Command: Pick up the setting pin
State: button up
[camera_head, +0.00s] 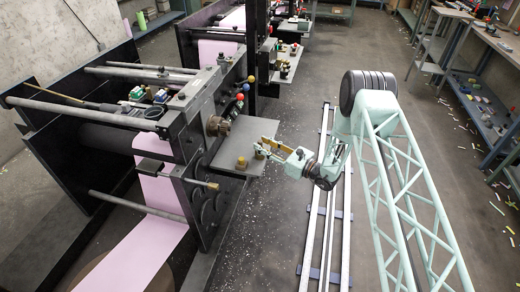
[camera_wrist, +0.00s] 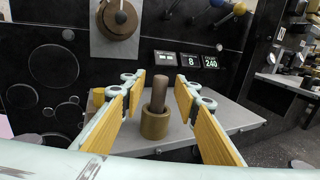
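The setting pin appears to be the dark brown rod (camera_wrist: 159,92), upright in a brass cup (camera_wrist: 155,124) on a grey shelf (camera_wrist: 225,116) of the machine. My gripper (camera_wrist: 161,82) is open, with one yellow-padded finger on each side of the pin in the wrist view. I see gaps on both sides and no clear contact. In the head view my gripper (camera_head: 266,147) is at the right edge of the shelf; the pin is too small there to tell from the fingers.
Another brass piece (camera_wrist: 98,96) shows behind the left finger. The dark machine panel (camera_wrist: 60,60) with a round hub (camera_wrist: 118,20) and small displays (camera_wrist: 188,60) stands behind the shelf. Floor rails (camera_head: 318,230) run right of the machine.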

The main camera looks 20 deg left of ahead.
jog(key=shift+x, duration=0.9)
jog(key=shift+c, duration=0.5)
jog(key=c, duration=0.8)
